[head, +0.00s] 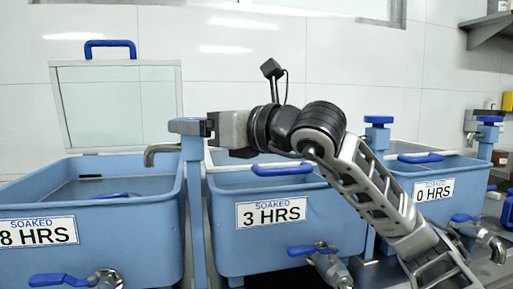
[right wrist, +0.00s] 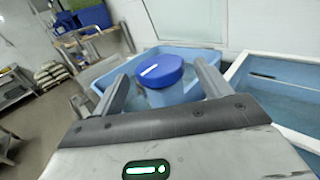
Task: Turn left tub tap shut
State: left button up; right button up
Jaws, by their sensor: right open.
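The left tub tap has a blue post with a round blue knob (head: 187,126) on top and a grey spout (head: 161,151) pointing left over the left tub (head: 120,225). My right gripper (head: 209,127) comes in from the right at knob height, its tips beside the knob. In the right wrist view the knob (right wrist: 161,68), with a white mark on its top, shows between the two fingers of my open right gripper (right wrist: 163,84). A gap shows on each side of it, and I cannot tell how deep it sits between them. My left gripper is out of view.
The middle tub (head: 285,235), labelled 3 HRS, and the right tub (head: 430,205), labelled 0 HRS, stand to the right with their own blue-topped posts. The left tub's glass lid (head: 120,105) stands raised. Blue-handled drain valves (head: 318,250) stick out in front.

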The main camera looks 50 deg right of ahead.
pick_arm(q)
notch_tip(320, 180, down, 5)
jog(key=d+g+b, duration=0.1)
jog(key=b, duration=0.2)
pick_arm(e)
jog(key=v, duration=0.3)
jog(key=shift+s+f, duration=0.15)
jog(key=shift+f, duration=0.25)
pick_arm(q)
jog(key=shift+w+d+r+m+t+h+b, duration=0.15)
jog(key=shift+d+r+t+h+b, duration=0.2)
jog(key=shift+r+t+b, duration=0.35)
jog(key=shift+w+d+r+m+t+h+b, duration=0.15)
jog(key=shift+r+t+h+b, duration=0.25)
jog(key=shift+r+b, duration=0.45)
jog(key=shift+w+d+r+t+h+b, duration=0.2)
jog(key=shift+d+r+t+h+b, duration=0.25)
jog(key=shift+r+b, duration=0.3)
pick_arm(e)
jog(key=v, duration=0.7)
jog(key=shift+s+r, duration=0.35)
jog(key=shift+r, duration=0.05)
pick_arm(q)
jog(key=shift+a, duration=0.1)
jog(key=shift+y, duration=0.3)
